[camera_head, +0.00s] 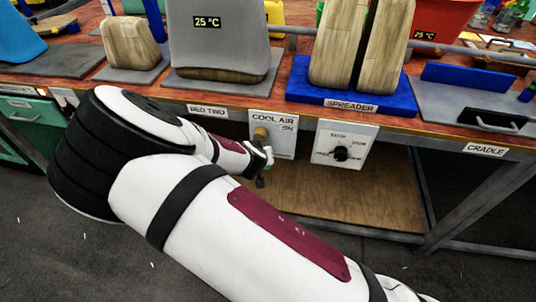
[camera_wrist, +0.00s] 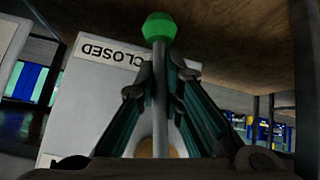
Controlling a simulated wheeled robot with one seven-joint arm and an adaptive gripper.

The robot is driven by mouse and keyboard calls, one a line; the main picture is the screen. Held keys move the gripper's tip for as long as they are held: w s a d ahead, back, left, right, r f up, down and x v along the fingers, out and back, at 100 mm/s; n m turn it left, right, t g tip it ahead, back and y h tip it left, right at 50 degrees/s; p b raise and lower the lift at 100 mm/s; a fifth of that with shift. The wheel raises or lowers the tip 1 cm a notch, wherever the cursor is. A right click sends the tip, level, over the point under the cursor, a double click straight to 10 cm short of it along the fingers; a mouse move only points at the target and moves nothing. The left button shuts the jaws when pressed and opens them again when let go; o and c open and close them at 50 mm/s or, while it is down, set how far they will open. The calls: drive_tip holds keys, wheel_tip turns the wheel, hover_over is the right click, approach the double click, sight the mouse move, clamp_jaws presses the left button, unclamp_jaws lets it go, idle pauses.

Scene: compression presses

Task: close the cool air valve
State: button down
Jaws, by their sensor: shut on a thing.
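The cool air panel (camera_head: 273,122) is a white plate on the front edge of the bench, lettered "COOL AIR" and "ON". A brass-coloured valve body (camera_head: 261,133) shows on it. In the wrist view the panel (camera_wrist: 88,100) appears with the word "CLOSED" upside down. A grey valve lever (camera_wrist: 159,90) with a green end knob (camera_wrist: 159,27) runs up the middle of that view, just right of the word. My gripper (camera_wrist: 160,78) is shut on the lever, below the knob. In the head view my gripper (camera_head: 263,163) is in front of the panel, partly hiding it.
A white panel with a black dial (camera_head: 341,153) is just right of the valve. The bench top (camera_head: 290,105) overhangs, with a wooden lower shelf (camera_head: 340,195) beneath. A blue spreader stand (camera_head: 310,88) and a grey cradle (camera_head: 450,100) stand on the bench.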

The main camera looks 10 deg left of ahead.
drive_tip(key=shift+s+a+f+m+y, duration=0.25)
drive_tip(key=shift+a+f+m+y, duration=0.25)
drive_tip(key=shift+y, duration=0.5)
drive_tip(key=shift+a, duration=0.15)
drive_tip(key=c, duration=1.7)
unclamp_jaws()
drive_tip(key=shift+w+r, duration=0.1)
drive_tip(key=shift+r, duration=0.05)
drive_tip(key=shift+r, duration=0.15)
drive_tip(key=v, duration=1.1)
drive_tip(key=shift+s+r, duration=0.2)
drive_tip(key=shift+s, duration=0.15)
